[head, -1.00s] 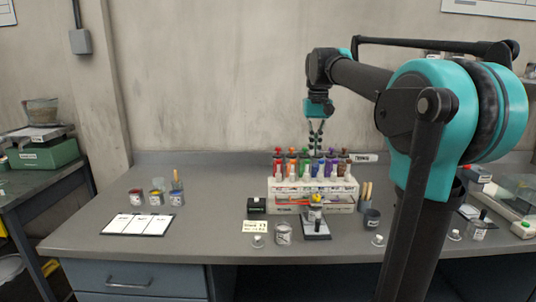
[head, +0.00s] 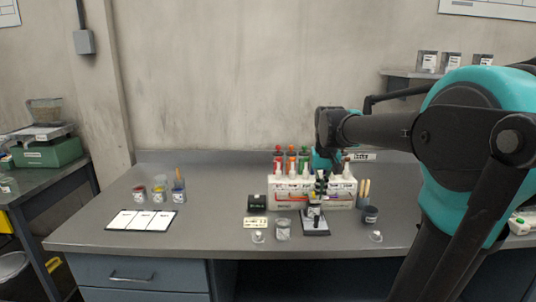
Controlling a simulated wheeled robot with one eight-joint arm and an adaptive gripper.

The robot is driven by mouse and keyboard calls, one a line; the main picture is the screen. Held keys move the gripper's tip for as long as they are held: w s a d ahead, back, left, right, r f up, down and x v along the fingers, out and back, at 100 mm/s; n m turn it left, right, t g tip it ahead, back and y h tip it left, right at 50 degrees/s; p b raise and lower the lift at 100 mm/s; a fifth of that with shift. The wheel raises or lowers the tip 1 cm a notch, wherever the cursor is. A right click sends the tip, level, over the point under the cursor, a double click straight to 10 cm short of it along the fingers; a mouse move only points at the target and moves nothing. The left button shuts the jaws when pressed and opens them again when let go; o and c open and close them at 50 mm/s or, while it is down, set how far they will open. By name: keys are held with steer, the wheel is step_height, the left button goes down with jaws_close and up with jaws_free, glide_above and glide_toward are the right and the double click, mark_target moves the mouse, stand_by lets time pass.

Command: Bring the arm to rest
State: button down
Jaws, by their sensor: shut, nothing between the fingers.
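My gripper (head: 320,194) points down at the front of the bottle rack, with its teal wrist (head: 325,160) just above. Its dark fingers are together and appear empty. They hang over or close to the small jar (head: 314,211) on the dark scale (head: 315,228); any gap between fingertips and jar is too small to tell.
The white rack (head: 286,199) holds coloured-cap bottles. A glass jar (head: 283,229), black box (head: 257,203) and dark cup (head: 370,215) stand nearby. The bench (head: 215,210) between is clear.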

steer(key=s+d+f+t, duration=0.2)
steer(key=s+f, duration=1.5)
steer(key=f, duration=0.4)
steer(key=shift+s+d+f+t, duration=0.15)
steer(key=shift+s+t, duration=0.15)
stand_by(0.5)
